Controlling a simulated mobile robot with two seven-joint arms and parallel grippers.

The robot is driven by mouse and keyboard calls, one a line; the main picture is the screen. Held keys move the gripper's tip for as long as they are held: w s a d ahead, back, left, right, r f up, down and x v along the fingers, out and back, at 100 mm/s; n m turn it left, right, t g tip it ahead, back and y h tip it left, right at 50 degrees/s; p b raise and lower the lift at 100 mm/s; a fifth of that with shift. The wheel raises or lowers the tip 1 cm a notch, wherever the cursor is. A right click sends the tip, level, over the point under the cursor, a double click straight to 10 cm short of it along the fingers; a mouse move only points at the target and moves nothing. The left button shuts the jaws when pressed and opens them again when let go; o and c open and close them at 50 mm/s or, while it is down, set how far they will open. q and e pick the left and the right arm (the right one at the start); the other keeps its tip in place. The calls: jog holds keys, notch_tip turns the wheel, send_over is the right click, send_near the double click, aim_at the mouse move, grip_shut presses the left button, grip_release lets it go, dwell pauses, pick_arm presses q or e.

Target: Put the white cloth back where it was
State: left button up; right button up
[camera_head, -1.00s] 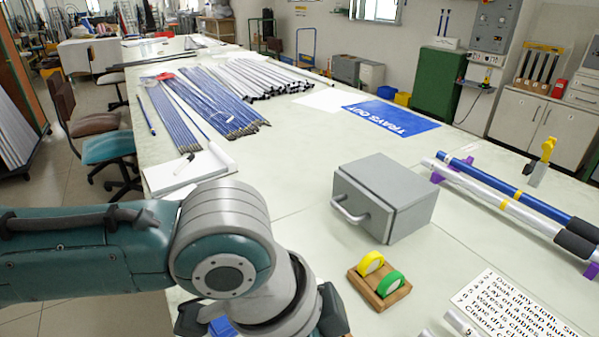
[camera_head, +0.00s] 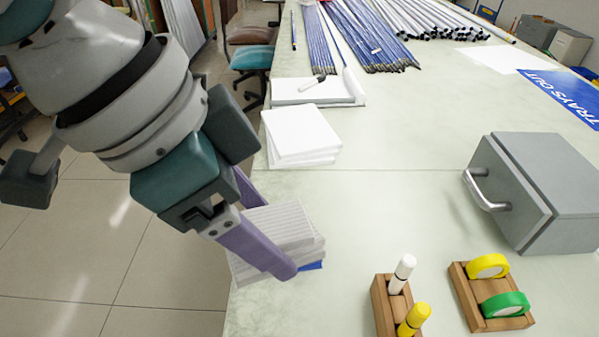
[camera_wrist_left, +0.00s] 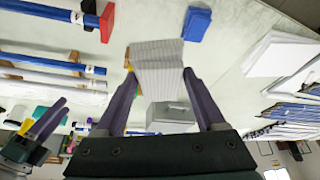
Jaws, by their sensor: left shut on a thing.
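My left gripper (camera_head: 268,228) has its purple fingers shut on the white cloth (camera_head: 275,222), a folded, finely ribbed pad. The cloth also shows between the fingertips in the left wrist view (camera_wrist_left: 158,52). In the head view it overlaps a blue folded piece (camera_head: 311,265) near the table's left edge. In the left wrist view the blue piece (camera_wrist_left: 196,24) lies apart from the cloth. I cannot tell if the cloth touches anything below it. My right gripper (camera_wrist_left: 48,118) shows only partly at the left of the wrist view; its opening is unclear.
A smooth white stack (camera_head: 300,135) lies behind the cloth near the table edge. A wooden block with white and yellow markers (camera_head: 400,300), a tape holder (camera_head: 490,295) and a grey box (camera_head: 545,190) stand to the right. The table between is clear.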

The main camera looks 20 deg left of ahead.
pick_arm(q)
jog(key=b, duration=0.4)
send_over(285, 322)
jog(key=s+a, duration=0.1)
notch_tip(285, 322, down, 16)
jog(key=shift+a+f, duration=0.1)
pick_arm(e)
jog(key=f, duration=0.4)
jog(key=shift+a+f, duration=0.2)
pick_arm(q)
jog(key=shift+f+b, duration=0.7)
jog(key=shift+f, duration=1.2)
pick_arm(e)
jog(key=shift+f, duration=0.6)
pick_arm(q)
jog(key=shift+f, duration=0.1)
pick_arm(e)
jog(key=shift+d, duration=0.1)
pick_arm(q)
jog(key=o, duration=1.2)
jog(key=shift+c, duration=0.2)
